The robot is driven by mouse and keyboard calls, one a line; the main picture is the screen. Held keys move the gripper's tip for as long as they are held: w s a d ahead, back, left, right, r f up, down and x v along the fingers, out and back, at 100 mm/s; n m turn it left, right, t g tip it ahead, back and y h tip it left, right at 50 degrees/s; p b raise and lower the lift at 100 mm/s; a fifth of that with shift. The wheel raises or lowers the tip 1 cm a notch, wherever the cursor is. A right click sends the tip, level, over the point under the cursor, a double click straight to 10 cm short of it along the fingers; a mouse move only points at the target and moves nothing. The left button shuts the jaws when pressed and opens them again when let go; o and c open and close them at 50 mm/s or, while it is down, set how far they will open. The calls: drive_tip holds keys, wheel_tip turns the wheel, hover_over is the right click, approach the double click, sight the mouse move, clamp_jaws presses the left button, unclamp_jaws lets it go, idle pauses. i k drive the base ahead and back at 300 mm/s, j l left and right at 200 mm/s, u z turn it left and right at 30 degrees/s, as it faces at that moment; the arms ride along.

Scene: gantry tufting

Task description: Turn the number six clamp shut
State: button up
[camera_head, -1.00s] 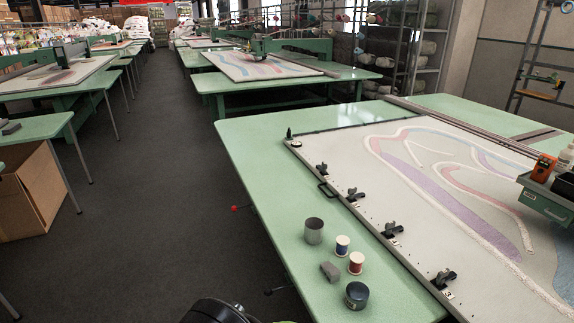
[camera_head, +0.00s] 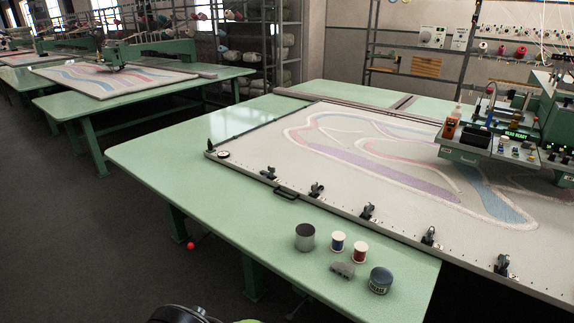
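A row of small black clamps runs along the near edge of the frame (camera_head: 480,262) that holds the tufted cloth (camera_head: 310,168). From left to right I see clamps (camera_head: 268,173), (camera_head: 316,190), (camera_head: 367,211), (camera_head: 429,237) and (camera_head: 502,265). The leftmost one looks lower and flatter; the others have parts standing up. Their number labels are too small to read, so I cannot tell whether number six is in view. The frame runs on past the right picture edge. My gripper is not in view; only a dark rounded part, probably mine, shows at the bottom edge.
The green tufting head (camera_head: 510,135) is at right. Open dark floor (camera_head: 90,250) lies left.

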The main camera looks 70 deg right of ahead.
sight(271, 170)
drive_tip(key=i+l+z, duration=0.15)
drive_tip(key=i+z, duration=0.3)
drive_tip(key=i, duration=0.45)
drive_tip(key=i+j+z, duration=0.2)
drive_tip(key=i+z, duration=0.25)
drive_tip(key=i, duration=0.45)
drive_tip(key=i+z, duration=0.25)
drive_tip(key=z, duration=0.15)
drive_tip(key=i+z, duration=0.35)
drive_tip(key=i+j+z, duration=0.1)
drive_tip(key=z, duration=0.3)
drive_tip(key=i+j+z, duration=0.2)
drive_tip(key=z, duration=0.2)
drive_tip(key=i+l+z, duration=0.1)
drive_tip(key=i+z, duration=0.55)
drive_tip(key=k, duration=0.1)
